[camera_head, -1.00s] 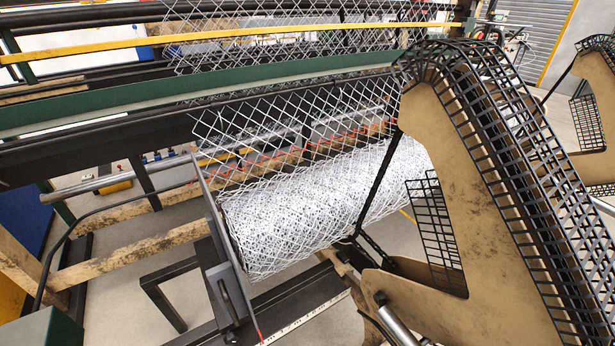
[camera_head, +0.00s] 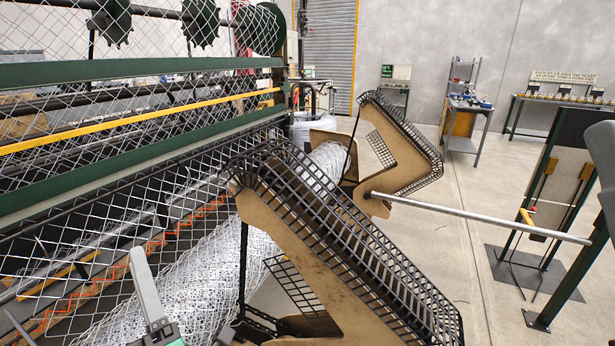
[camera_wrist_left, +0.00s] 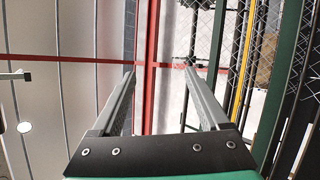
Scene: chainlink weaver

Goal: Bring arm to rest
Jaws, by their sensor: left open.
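My left gripper (camera_head: 148,290) shows at the bottom left of the head view, in front of the wire mesh roll (camera_head: 190,275). Only part of it is in that view. In the left wrist view the left gripper (camera_wrist_left: 159,74) has its two grey fingers spread wide apart, with nothing between them. A red frame lies beyond the fingertips there. My right gripper is in neither view.
The weaving machine's green beam (camera_head: 130,174) and yellow rail (camera_head: 150,119) run along the left. Two tan guards with black cages (camera_head: 300,265) stand mid-view. A steel bar (camera_head: 480,216) reaches right to a green stand. Open floor (camera_head: 450,240) lies behind.

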